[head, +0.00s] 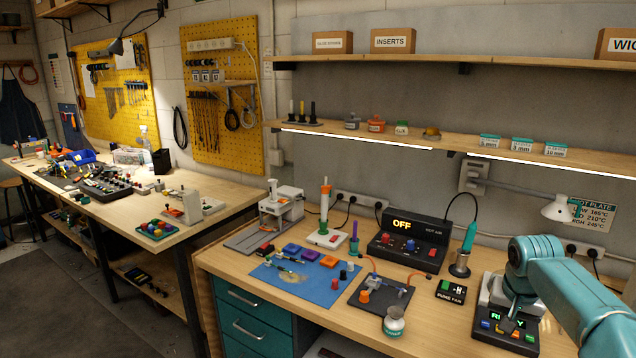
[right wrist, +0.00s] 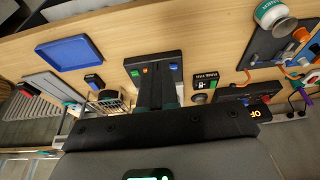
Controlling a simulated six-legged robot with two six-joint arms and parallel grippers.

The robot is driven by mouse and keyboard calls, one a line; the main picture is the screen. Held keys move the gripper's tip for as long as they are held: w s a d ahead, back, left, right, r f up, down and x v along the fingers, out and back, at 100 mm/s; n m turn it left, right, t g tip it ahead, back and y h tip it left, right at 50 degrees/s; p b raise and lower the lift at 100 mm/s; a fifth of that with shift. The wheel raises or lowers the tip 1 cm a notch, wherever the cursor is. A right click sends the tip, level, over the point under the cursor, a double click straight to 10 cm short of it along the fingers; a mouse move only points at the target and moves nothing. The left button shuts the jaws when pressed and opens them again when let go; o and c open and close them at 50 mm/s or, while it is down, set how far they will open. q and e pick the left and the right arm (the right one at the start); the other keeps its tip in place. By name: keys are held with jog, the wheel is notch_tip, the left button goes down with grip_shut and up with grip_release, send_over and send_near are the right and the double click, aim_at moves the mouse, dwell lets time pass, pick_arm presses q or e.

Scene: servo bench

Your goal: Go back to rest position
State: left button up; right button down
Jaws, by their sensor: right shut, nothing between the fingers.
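My right arm comes in from the right of the head view, with its teal links bent down over a small bench unit (head: 504,340) with a lit green display and coloured buttons. My right gripper (right wrist: 158,88) is shut and empty in the right wrist view, its dark fingers pointing at the unit's button panel (right wrist: 140,66). In the head view the gripper (head: 508,324) is small and dark in front of the display and partly hides it. I cannot tell whether the fingertips touch the panel. My left gripper is not in view.
A fan box (head: 450,291), a soldering iron stand (head: 460,264) and a station reading OFF (head: 405,243) stand left of my arm. A blue mat (head: 300,286) holds small parts. A blue tray (right wrist: 68,52) lies on the bench. A shelf (head: 460,146) runs above.

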jog(key=s+a+f+n+g+y, duration=0.1)
jog(key=s+a+f+n+y, duration=0.15)
jog(key=a+f, duration=0.75)
jog(key=s+a+f+n+y, duration=0.1)
jog(key=s+a+f+y, duration=0.15)
jog(key=a+f, duration=0.75)
jog(key=s+a+f, duration=0.2)
jog(key=s+f, duration=0.2)
jog(key=s, duration=0.5)
jog(key=s+a+f+g, duration=0.1)
jog(key=s+a+f, duration=0.1)
jog(key=s+f, duration=0.3)
jog(key=s+a+f, duration=0.3)
jog(key=s+f, duration=0.2)
jog(key=s, duration=0.8)
jog(key=shift+g+y, duration=0.4)
jog(key=shift+f+n, duration=0.1)
jog(key=shift+n, duration=0.15)
